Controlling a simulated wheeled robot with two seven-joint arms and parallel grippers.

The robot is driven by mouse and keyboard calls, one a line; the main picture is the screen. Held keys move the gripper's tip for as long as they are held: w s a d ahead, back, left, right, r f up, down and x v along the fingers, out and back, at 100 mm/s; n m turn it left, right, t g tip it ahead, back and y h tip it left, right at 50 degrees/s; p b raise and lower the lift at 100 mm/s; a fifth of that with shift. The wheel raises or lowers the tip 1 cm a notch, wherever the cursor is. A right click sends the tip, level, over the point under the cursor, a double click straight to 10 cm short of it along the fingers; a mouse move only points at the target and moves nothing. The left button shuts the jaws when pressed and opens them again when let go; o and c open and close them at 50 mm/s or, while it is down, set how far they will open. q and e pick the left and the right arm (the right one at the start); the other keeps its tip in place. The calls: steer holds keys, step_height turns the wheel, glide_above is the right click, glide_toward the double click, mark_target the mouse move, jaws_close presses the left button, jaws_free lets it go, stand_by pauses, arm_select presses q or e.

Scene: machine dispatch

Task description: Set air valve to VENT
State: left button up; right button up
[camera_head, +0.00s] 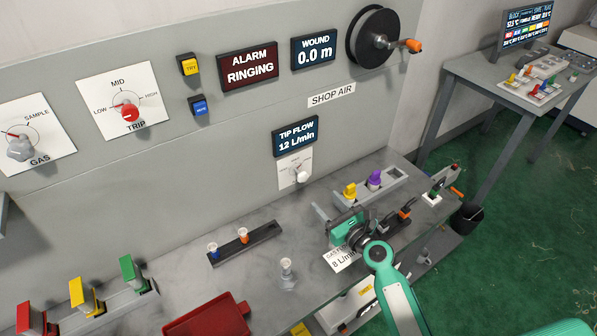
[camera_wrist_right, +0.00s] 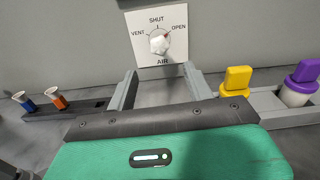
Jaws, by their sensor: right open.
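The air valve is a pale knob on a white plate, on the grey panel below the TIP FLOW display; the knob (camera_head: 301,175) is small in the head view. In the right wrist view the knob (camera_wrist_right: 159,45) sits between VENT at left, SHUT at top and OPEN at right. Its red mark points up and right, toward OPEN. My right gripper (camera_head: 338,205) is open and empty, over the bench in front of the panel. In the wrist view its two fingers (camera_wrist_right: 160,80) point at the plate, one on each side below the knob, apart from it. My left gripper is not in view.
A rack with a yellow piece (camera_head: 349,191) and a purple piece (camera_head: 374,178) stands right of the valve. A dark holder (camera_head: 244,245) with blue and orange pieces lies left. A red tray (camera_head: 207,322) is at the front. The TIP FLOW display (camera_head: 296,136) reads 12 L/min.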

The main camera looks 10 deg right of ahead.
mark_target(305, 178)
steer(key=x, duration=1.1)
steer(key=shift+r+p, duration=0.15)
steer(key=shift+p, duration=0.25)
steer(key=shift+w+a, duration=0.25)
steer(key=shift+w, duration=0.3)
steer(key=shift+c, duration=0.4)
steer(key=c, duration=0.9)
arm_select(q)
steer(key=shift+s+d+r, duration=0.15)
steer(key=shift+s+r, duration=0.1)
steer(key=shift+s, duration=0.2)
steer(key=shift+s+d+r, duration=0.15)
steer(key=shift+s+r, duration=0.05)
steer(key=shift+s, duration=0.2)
